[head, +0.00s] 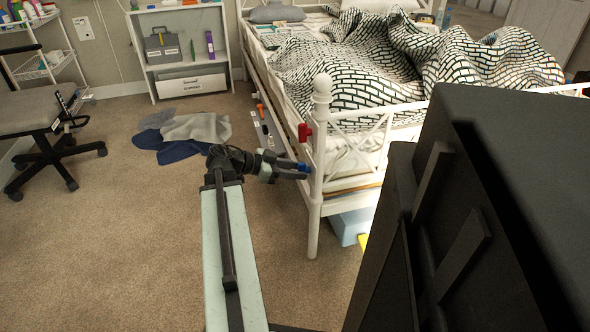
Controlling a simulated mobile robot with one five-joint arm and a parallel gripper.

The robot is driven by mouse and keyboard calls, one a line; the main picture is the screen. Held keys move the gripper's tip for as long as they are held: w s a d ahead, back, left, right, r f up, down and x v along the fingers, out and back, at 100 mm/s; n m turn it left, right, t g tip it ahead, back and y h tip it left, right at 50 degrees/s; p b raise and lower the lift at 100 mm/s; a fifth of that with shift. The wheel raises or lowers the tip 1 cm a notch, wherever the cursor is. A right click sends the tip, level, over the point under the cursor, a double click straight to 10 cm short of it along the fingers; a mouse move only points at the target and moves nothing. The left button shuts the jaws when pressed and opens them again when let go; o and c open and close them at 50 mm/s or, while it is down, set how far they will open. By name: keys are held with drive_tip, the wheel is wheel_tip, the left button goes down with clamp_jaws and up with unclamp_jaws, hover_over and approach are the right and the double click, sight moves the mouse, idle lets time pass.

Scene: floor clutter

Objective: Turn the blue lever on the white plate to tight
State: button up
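My gripper (302,171) reaches right toward the near post of the white bed frame. A small blue piece (303,167), which looks like the blue lever, shows right at the fingertips, close to the post. The two dark fingers show a narrow gap between them. I cannot tell whether they are closed on the blue piece or only around or beside it. I cannot make out the white plate behind it, and the lever's angle is too small to read.
The white bed post (316,195) stands right beside my fingertips, with a red part (305,131) above. A large black body (480,220) fills the right side. Grey and blue cloths (185,135) lie on the carpet behind. An office chair (40,125) is at left.

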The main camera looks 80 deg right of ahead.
drive_tip(key=shift+w, duration=0.1)
drive_tip(key=p+v, duration=0.3)
drive_tip(key=v, duration=0.4)
drive_tip(key=shift+w+a, duration=0.2)
drive_tip(key=shift+r, duration=0.15)
